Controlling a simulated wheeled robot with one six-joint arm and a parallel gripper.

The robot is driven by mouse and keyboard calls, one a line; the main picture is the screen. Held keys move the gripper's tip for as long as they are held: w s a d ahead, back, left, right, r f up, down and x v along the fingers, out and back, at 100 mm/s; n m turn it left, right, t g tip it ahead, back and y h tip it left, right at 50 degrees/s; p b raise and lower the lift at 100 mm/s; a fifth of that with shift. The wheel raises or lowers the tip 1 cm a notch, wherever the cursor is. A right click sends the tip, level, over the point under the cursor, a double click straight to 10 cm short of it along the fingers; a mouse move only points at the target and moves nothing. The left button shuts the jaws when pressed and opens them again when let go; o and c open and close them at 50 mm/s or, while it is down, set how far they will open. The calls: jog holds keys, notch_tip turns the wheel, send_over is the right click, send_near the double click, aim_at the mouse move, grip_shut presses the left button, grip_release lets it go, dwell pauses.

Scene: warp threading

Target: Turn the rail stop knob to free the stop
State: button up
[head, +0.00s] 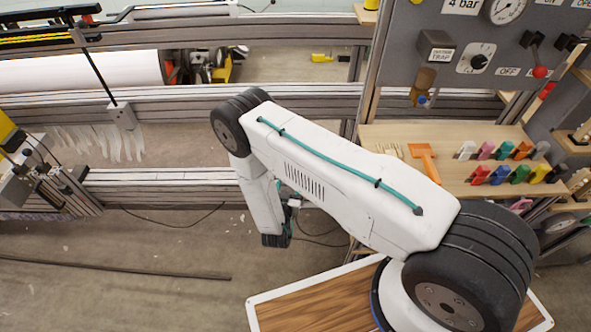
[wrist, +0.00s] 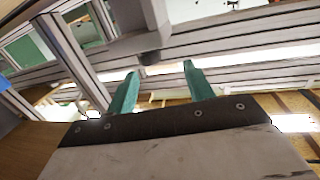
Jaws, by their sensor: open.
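In the wrist view, a small dark round knob (wrist: 150,58) sits under the end of a light grey block (wrist: 135,44) at a grey metal rail. I take it for the rail stop knob, but cannot be sure. My gripper (wrist: 160,68) has two green fingers standing apart, with nothing held between them. The knob shows just beyond the fingertips, in line with the gap, and I see no contact. In the head view, my arm covers this part of the rail, so the knob and the fingers cannot be made out there.
Long grey rails (head: 180,185) run across the frame. A grey block (head: 122,116) on a black rod hangs near white threads at left. At right are a wooden shelf (head: 400,135) with coloured clips, an orange tool (head: 426,162) and a grey control panel (head: 440,20). A bar (head: 120,266) lies on the floor.

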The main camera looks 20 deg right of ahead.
jog(key=shift+t, duration=0.3)
jog(key=w+d, duration=0.2)
jog(key=w+d+f, duration=0.1)
jog(key=w+d, duration=0.1)
jog(key=w, duration=0.1)
jog(key=shift+w+d, duration=0.2)
jog(key=shift+d, duration=0.15)
jog(key=shift+c, duration=0.3)
jog(key=c, duration=0.9)
